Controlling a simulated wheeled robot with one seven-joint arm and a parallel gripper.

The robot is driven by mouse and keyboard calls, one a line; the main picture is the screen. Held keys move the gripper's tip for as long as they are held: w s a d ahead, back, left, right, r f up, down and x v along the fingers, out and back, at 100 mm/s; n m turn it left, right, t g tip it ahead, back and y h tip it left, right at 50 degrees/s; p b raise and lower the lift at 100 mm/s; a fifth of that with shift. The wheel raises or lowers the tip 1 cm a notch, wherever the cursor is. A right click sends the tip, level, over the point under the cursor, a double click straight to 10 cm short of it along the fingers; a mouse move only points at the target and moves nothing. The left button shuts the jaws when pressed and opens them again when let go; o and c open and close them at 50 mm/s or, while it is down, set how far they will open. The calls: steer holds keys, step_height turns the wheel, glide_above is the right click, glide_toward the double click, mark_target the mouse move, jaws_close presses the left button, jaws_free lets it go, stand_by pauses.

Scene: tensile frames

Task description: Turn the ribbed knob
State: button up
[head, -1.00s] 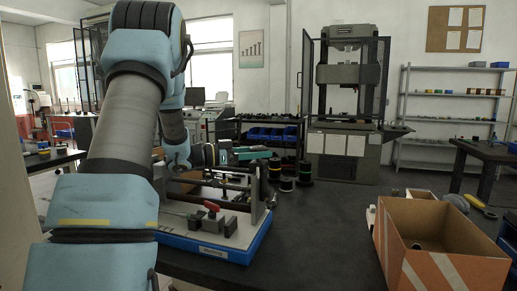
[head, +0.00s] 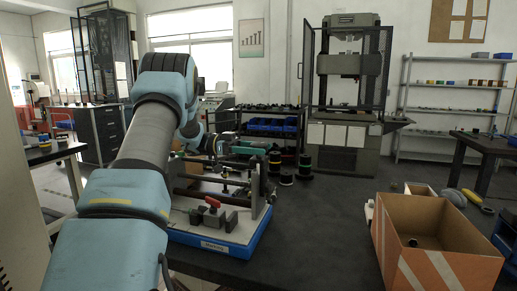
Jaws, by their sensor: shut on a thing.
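A tensile frame (head: 205,246) with a blue-edged base stands on the dark bench, with dark rods, upright end plates and a red-tipped lever (head: 212,203) on it. My arm reaches in from the left, and my gripper (head: 221,149) is small and partly hidden at the far side of the frame. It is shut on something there. The fingers and the ribbed knob cannot be made out clearly; the wrist and frame parts cover that spot.
A teal tool (head: 250,150) is just right of my gripper. Dark spools (head: 286,178) stand behind the frame. An open cardboard box (head: 436,268) is at the right. The bench (head: 320,220) between frame and box is clear. A large testing machine (head: 345,100) stands behind.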

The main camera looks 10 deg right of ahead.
mark_target(259, 143)
steer(key=shift+d+r, duration=0.1)
stand_by(0.3)
steer(key=o, duration=1.4)
steer(key=shift+c, duration=0.2)
step_height(259, 143, up, 10)
steer(key=shift+f+b, duration=0.1)
steer(key=shift+b, duration=0.7)
